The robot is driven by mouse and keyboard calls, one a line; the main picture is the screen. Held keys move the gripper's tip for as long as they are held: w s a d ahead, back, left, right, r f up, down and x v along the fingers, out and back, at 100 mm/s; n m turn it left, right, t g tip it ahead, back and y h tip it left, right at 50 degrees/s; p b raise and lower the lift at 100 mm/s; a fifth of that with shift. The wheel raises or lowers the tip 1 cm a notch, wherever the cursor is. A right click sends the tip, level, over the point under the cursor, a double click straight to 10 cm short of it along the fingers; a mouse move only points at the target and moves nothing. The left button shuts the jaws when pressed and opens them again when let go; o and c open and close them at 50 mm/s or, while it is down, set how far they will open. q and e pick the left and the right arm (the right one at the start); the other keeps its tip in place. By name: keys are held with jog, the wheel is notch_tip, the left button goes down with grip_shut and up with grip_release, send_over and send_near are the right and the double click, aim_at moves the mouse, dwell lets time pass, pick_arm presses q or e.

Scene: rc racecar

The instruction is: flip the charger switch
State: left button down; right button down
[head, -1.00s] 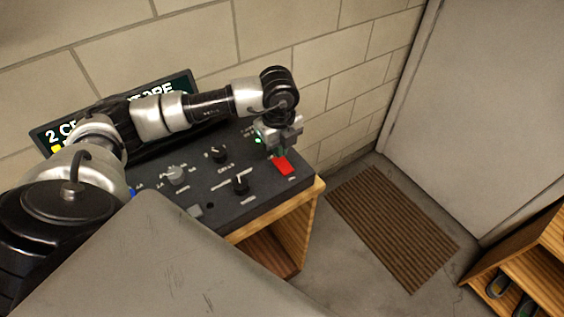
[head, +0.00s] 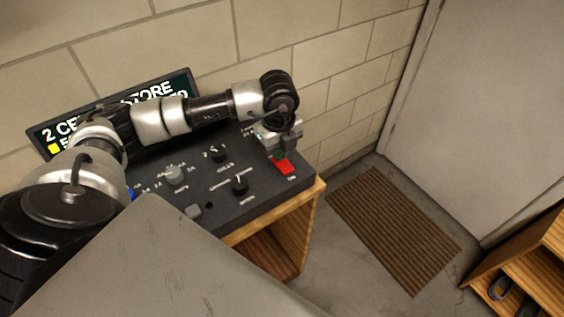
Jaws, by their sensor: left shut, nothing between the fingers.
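The charger (head: 225,180) is a dark box with dials on a wooden stand. A red switch (head: 286,167) sits near its right front corner. My left gripper (head: 280,154) points down at the charger's right end, shut and empty, right behind the red switch. Its fingertips partly hide the switch's back part, so I cannot tell clearly whether they touch it or which way it is tipped. A display (head: 180,86) with lit text stands behind the charger, partly hidden by my left arm. My right gripper is not in view.
Grey and black knobs (head: 239,183) stand on the charger's top, left of the gripper. A block wall (head: 335,85) rises close behind. A brown mat (head: 393,230) lies on the floor to the right, beside a door (head: 500,100). A wooden shelf (head: 515,255) stands at the lower right.

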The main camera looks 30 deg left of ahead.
pick_arm(q)
jog(key=shift+s+f+b, duration=0.1)
jog(key=shift+f+b, duration=0.3)
jog(key=shift+f, duration=0.15)
jog(key=shift+r, duration=0.15)
jog(key=shift+r+p, duration=2.4)
jog(key=shift+r, duration=1.05)
jog(key=shift+f, duration=0.1)
